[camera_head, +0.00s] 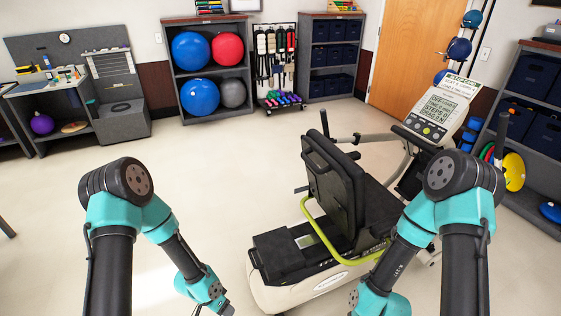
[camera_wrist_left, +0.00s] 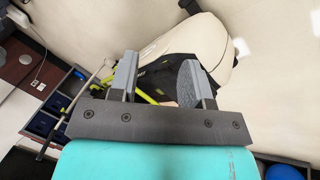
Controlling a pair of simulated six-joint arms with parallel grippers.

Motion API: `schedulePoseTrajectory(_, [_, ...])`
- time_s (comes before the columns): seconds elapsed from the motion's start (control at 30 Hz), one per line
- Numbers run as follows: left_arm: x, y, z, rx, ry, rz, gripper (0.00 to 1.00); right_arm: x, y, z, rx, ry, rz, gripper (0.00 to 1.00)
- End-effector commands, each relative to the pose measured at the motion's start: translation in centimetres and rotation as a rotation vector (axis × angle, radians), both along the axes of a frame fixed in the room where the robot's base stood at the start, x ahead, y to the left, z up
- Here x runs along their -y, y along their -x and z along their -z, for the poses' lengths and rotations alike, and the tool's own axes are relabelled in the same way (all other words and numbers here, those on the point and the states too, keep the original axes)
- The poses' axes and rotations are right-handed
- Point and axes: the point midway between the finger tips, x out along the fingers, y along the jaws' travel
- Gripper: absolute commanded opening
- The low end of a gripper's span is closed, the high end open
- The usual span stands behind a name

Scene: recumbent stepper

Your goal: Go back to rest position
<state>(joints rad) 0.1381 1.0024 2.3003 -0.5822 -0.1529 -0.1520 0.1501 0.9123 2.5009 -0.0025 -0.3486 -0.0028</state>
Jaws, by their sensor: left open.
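The recumbent stepper (camera_head: 335,190) stands on the floor in the middle right of the head view, with a black seat, a yellow-green bar and a display console (camera_head: 432,115). My left gripper (camera_head: 226,309) is at the bottom edge of the head view, left of the stepper base and apart from it. In the left wrist view the left gripper (camera_wrist_left: 160,78) has its two grey fingers spread with nothing held between them. The stepper (camera_wrist_left: 215,48) shows beyond the fingers there. My right arm bends down in front of the stepper; its gripper is outside the frame.
A shelf with exercise balls (camera_head: 198,97) and a dumbbell rack (camera_head: 280,98) stand at the back. A desk (camera_head: 50,83) is at the back left. A shelf with blue bins (camera_head: 535,75) stands on the right. The floor (camera_head: 210,160) left of the stepper is clear.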

Motion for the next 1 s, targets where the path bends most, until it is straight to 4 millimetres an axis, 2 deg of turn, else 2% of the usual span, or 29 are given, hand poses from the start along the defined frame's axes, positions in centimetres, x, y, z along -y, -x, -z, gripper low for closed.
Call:
schedulePoseTrajectory(0.2, [-1.7, 4.8, -2.2, -0.116, -0.022, -0.406, 0.44, 0.0, 0.0, 0.0, 0.0, 0.0, 0.0, 0.43])
schedulePoseTrajectory(0.4, [-3.1, 7.9, -3.5, -0.181, -0.062, -0.663, 0.44, 0.0, 0.0, 0.0, 0.0, 0.0, 0.0, 0.43])
schedulePoseTrajectory(0.53, [-3.4, 8.6, -3.8, -0.192, -0.074, -0.716, 0.44, 0.0, 0.0, 0.0, 0.0, 0.0, 0.0, 0.43])
schedulePoseTrajectory(1.0, [-3.4, 8.5, -3.8, -0.192, -0.074, -0.716, 0.44, 0.0, 0.0, 0.0, 0.0, 0.0, 0.0, 0.43])
